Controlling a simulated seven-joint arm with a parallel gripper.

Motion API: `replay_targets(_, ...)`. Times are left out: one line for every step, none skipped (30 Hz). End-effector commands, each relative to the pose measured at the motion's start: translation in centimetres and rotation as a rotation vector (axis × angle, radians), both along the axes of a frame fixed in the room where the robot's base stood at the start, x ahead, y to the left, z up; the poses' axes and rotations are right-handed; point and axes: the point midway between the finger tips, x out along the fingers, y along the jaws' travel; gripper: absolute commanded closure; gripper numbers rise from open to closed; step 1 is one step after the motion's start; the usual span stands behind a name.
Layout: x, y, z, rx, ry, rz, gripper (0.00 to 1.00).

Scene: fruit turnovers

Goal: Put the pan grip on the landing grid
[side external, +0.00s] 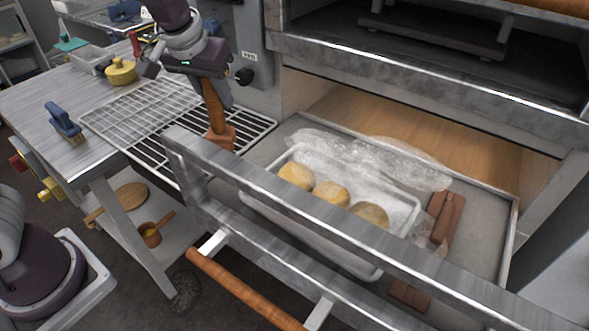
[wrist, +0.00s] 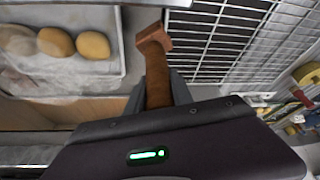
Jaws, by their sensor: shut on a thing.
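The pan grip (side external: 217,117) is a brown, handle-shaped piece with a wider block at its lower end. My gripper (side external: 219,92) is shut on its upper part and holds it nearly upright, block end down. The landing grid (side external: 125,116) is a wire rack lying from the metal table toward the open drawer. In the side view the block end overlaps the grid's right part; I cannot tell if it touches. In the wrist view the pan grip (wrist: 157,72) points away from my gripper (wrist: 160,92), beside the grid's edge (wrist: 205,42).
The open drawer (side external: 510,225) holds a white tray (side external: 405,210) with three round buns, clear plastic wrap (side external: 375,160) and red-brown blocks (side external: 446,215). Its metal front rail (side external: 330,225) stands near the grid. A blue brush (side external: 64,120) and yellow pot (side external: 121,72) are on the table.

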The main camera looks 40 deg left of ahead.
Motion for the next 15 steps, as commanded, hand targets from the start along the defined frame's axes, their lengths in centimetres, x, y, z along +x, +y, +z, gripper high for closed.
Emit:
replay_targets(0.0,0.0,0.0,0.000,-0.001,0.000,1.00)
replay_targets(0.0,0.0,0.0,0.000,-0.001,0.000,1.00)
replay_targets(0.0,0.0,0.0,0.000,-0.001,0.001,1.00)
replay_targets(0.1,0.1,0.0,0.000,-0.001,0.005,1.00)
replay_targets(0.2,0.3,0.1,0.000,-0.001,0.014,1.00)
replay_targets(0.4,0.8,0.1,0.000,-0.001,0.035,1.00)
replay_targets(0.7,1.4,0.1,0.000,0.001,0.060,1.00)
replay_targets(1.0,2.0,0.2,-0.001,0.002,0.089,1.00)
replay_targets(1.5,3.2,0.3,-0.001,0.002,0.140,1.00)
replay_targets(1.8,4.3,0.3,-0.001,0.004,0.184,1.00)
replay_targets(2.2,5.4,0.5,-0.002,0.003,0.233,1.00)
replay_targets(2.7,7.1,0.6,-0.003,0.004,0.304,1.00)
replay_targets(3.1,8.5,0.6,-0.003,0.005,0.360,1.00)
replay_targets(3.4,9.9,0.8,-0.002,0.004,0.419,1.00)
replay_targets(3.7,11.8,0.9,-0.002,0.003,0.497,1.00)
